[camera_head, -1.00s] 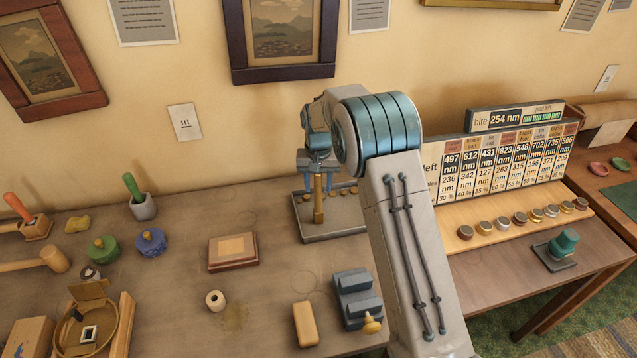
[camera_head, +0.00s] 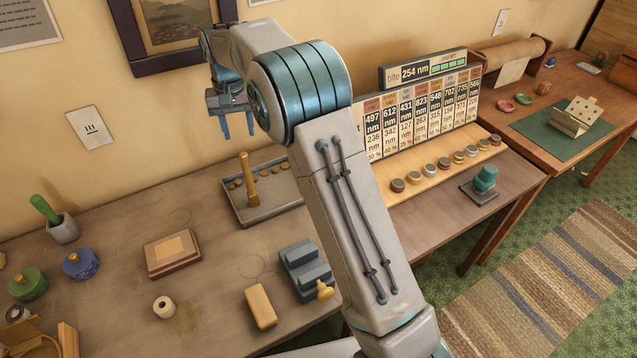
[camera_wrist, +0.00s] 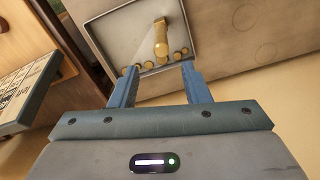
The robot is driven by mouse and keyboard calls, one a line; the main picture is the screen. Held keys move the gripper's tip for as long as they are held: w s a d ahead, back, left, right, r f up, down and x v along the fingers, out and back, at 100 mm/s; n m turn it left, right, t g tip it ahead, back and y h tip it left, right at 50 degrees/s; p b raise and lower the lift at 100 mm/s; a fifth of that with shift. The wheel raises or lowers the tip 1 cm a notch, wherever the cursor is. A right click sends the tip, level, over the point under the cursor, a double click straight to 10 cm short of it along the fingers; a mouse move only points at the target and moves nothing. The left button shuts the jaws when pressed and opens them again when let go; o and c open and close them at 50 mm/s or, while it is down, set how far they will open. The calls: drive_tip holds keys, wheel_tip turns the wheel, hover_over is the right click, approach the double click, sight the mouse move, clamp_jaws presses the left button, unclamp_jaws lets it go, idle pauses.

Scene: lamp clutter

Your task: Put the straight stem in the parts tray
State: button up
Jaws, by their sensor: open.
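The straight stem (camera_head: 249,180) is a brass-coloured rod standing upright in the parts tray (camera_head: 240,212), a shallow grey tray on the bench. In the wrist view the stem (camera_wrist: 160,38) stands inside the tray (camera_wrist: 112,30), near a row of small round brass pieces. My gripper (camera_head: 237,126) is open and empty, raised above and behind the tray, clear of the stem. In the wrist view its two blue fingers (camera_wrist: 160,82) are spread apart with nothing between them.
A grey stepped block (camera_head: 305,270) with a brass knob, a tan block (camera_head: 260,306) and a wooden framed pad (camera_head: 172,254) stand in front of the tray. A sign board (camera_head: 420,115) and a row of knobs are to the right.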

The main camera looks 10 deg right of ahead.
drive_tip(key=s+d+r+t, duration=0.1)
drive_tip(key=s+d+r, duration=0.3)
drive_tip(key=s+d, duration=0.3)
drive_tip(key=s+d+r+t, duration=0.1)
drive_tip(key=s+d+r, duration=0.35)
drive_tip(key=s, duration=0.35)
drive_tip(key=s+d+f, duration=0.2)
drive_tip(key=s+d, duration=0.1)
drive_tip(key=s, duration=0.7)
drive_tip(key=s+d+f+t, duration=0.1)
drive_tip(key=s+d+f, duration=0.2)
drive_tip(key=s, duration=0.6)
drive_tip(key=shift+s+d, duration=0.3)
drive_tip(key=shift+s, duration=0.1)
